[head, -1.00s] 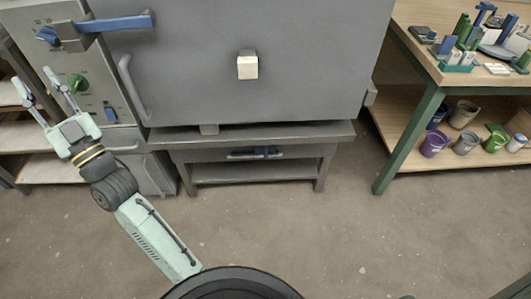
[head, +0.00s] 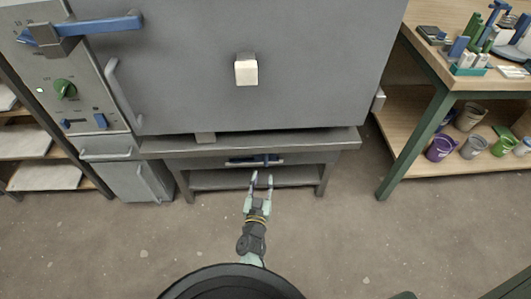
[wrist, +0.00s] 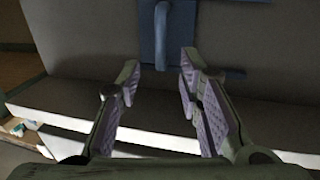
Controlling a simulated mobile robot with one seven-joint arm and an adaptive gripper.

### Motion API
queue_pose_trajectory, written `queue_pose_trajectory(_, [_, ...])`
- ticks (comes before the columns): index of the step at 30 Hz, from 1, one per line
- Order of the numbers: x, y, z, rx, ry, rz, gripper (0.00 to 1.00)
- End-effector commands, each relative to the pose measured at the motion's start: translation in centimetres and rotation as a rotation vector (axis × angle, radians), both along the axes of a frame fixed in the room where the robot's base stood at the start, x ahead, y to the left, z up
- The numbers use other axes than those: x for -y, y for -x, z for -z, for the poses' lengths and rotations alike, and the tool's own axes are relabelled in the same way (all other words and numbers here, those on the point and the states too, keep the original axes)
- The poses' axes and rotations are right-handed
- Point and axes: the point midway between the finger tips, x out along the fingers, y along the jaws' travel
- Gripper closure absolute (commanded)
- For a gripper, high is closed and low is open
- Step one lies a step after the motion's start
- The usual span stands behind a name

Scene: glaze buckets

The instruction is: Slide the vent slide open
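The vent slide is most likely the small blue piece (head: 254,160) in a pale slot on the front of the stand below the kiln. A blue plate with an upright raised handle (wrist: 176,30) shows at the top of the wrist view and seems to be the same piece. My gripper (head: 262,180) is just in front of and below it in the head view. In the wrist view my gripper (wrist: 160,72) is open and empty, with its two purple-padded fingers apart and the blue handle beyond them. No contact is visible.
A workbench (head: 432,75) with buckets below is at right. The floor in front is clear.

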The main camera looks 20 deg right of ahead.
Motion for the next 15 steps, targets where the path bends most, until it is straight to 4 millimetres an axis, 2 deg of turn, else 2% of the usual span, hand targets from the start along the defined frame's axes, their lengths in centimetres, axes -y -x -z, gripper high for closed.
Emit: queue_pose_trajectory(15, [4.0, -7.9, 0.0, 0.005, -0.001, -0.001, 0.67])
